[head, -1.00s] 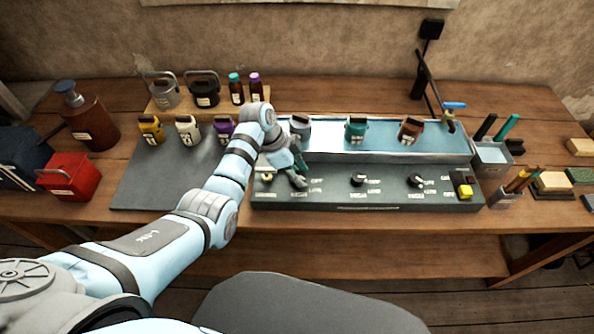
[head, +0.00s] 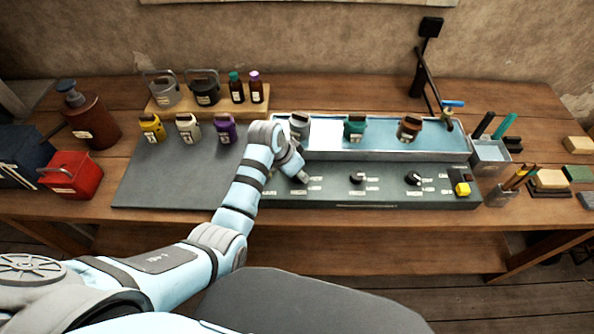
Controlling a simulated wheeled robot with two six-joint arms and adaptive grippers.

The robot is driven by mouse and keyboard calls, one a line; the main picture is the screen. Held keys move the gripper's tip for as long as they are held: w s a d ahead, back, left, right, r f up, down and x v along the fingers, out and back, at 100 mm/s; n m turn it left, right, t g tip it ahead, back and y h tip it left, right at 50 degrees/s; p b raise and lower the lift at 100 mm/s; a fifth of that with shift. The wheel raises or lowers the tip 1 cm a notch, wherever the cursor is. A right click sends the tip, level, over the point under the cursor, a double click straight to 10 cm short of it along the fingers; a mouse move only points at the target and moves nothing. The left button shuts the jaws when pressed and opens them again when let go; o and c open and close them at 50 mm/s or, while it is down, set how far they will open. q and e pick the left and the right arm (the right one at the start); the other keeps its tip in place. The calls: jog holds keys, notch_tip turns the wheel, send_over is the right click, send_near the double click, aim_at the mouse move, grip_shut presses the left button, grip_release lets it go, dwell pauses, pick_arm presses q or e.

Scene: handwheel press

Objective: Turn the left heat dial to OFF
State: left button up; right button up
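The long dark control panel (head: 390,198) runs along the front of the water trough. Its middle dial (head: 357,178) and right dial (head: 413,178) show as black knobs with white labels beside them. My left gripper (head: 301,177) is down at the left end of the panel, where the left dial's labels (head: 315,180) show. The left dial itself is hidden or cannot be told from the fingertips, so its pointer cannot be read. My wrist covers most of the gripper, and its opening cannot be seen. My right gripper is not in view.
The trough (head: 385,156) behind the panel holds grey, green and brown containers. A yellow button (head: 462,189) sits at the panel's right end. A dark mat (head: 160,185) with yellow, white and purple containers lies left of my arm.

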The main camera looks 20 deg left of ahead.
pick_arm(q)
jog(key=shift+n, duration=0.3)
jog(key=o, duration=1.1)
jog(key=shift+o, duration=0.2)
jog(key=v, duration=1.2)
jog(key=shift+d, duration=0.25)
